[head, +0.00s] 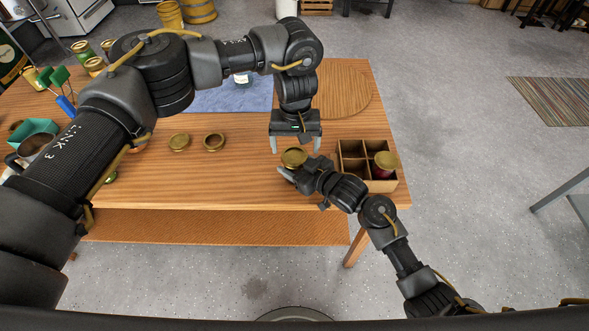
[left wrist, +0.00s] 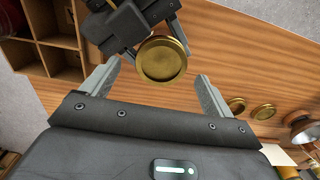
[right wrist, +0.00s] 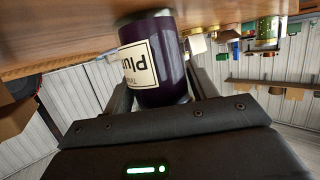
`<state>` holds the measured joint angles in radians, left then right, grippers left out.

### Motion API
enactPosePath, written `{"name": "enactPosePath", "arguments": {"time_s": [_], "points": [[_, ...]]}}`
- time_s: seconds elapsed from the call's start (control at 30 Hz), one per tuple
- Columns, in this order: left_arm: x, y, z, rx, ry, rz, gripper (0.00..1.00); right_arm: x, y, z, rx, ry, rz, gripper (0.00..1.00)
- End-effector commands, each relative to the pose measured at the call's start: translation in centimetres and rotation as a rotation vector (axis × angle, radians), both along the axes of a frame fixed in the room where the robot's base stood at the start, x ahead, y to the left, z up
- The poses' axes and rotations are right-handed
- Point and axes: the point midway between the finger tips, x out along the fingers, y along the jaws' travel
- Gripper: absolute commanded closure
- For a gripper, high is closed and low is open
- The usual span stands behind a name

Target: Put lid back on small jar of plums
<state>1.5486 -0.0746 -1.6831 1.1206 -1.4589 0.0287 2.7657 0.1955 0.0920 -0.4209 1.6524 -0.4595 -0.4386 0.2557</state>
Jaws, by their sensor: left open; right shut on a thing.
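The dark purple jar labelled "Plu…" (right wrist: 155,65) is between my right gripper's fingers (head: 290,170), beside the divided box near the table's front edge. In the right wrist view, which is upside down, the jar's base is close to the tabletop; I cannot tell if it touches. A round brass lid (head: 293,157) covers the jar's mouth as seen from above; it also shows in the left wrist view (left wrist: 162,60). How it seats is hidden. My left gripper (head: 296,143) is open just above the lid, pointing down, with its fingers apart on either side.
Two brass lids (head: 179,142) (head: 214,142) lie left on the table. The divided cardboard box (head: 350,178), holding a brass-lidded jar (head: 386,165), stands close at right. A blue cloth (head: 225,97) and round board (head: 345,88) lie behind. Free tabletop lies at front left.

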Motion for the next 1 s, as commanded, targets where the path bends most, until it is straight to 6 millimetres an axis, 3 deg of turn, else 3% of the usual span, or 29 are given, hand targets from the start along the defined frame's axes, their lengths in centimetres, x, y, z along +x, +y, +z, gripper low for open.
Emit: {"name": "enactPosePath", "arguments": {"time_s": [0.13, 0.43, 0.53, 0.77, 1.0], "points": [[0.1, 0.1, 1.4, 0.002, -0.002, 0.001, 0.13, 0.0, 0.0, -0.1, 0.000, 0.001, 0.001, 1.00], [0.0, 0.1, 1.6, 0.002, 0.001, 0.003, 0.13, 0.0, 0.0, 0.0, 0.000, 0.000, 0.000, 1.00], [0.0, 0.2, 1.6, 0.002, 0.001, 0.003, 0.00, 0.0, 0.0, 0.0, 0.000, 0.000, 0.000, 1.00], [0.0, 0.2, 1.7, 0.003, 0.000, 0.003, 0.00, 0.0, 0.0, 0.0, 0.000, 0.000, 0.000, 1.00], [0.2, 0.2, 4.4, 0.004, -0.005, 0.003, 0.00, 0.0, 0.0, 0.0, 0.000, 0.000, 0.000, 1.00]]}}
